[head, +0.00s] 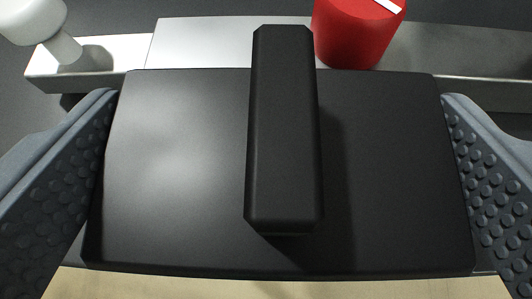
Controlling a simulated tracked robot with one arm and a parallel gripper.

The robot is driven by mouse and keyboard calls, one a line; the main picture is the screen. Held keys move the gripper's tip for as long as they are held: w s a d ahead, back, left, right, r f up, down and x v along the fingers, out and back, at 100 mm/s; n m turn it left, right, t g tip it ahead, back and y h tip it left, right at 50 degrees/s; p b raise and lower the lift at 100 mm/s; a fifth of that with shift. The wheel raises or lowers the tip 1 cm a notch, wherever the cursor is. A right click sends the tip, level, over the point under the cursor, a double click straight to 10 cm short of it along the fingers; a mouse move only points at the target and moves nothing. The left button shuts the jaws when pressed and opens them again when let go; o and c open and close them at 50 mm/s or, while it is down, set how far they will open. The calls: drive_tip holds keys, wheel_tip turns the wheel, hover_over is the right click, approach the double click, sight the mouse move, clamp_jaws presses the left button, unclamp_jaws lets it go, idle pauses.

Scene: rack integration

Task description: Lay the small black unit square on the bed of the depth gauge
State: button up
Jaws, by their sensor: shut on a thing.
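The small black unit (190,170) fills the middle of the head view, a flat dark slab with a raised black bar (284,130) running lengthwise over its middle. My gripper (280,120) is shut on it, with a studded grey pad against its left and right sides. The slab looks nearly square to the picture. Behind it is a pale metal plate and rail (200,42), probably part of the depth gauge. The unit covers what lies beneath it, so I cannot tell whether it touches the bed.
A red knob (352,35) with a white mark stands at the back, right of centre. A white rounded knob (35,18) stands at the back left. A tan surface (270,289) shows along the near edge. Dark floor or background lies beyond the rail.

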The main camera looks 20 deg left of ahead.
wheel_tip(320, 180, down, 2)
drive_tip(key=shift+b, duration=0.3)
drive_tip(key=shift+r, duration=0.1)
drive_tip(key=o, duration=0.8)
drive_tip(key=shift+p+v, duration=1.4)
drive_tip(key=shift+v, duration=4.65)
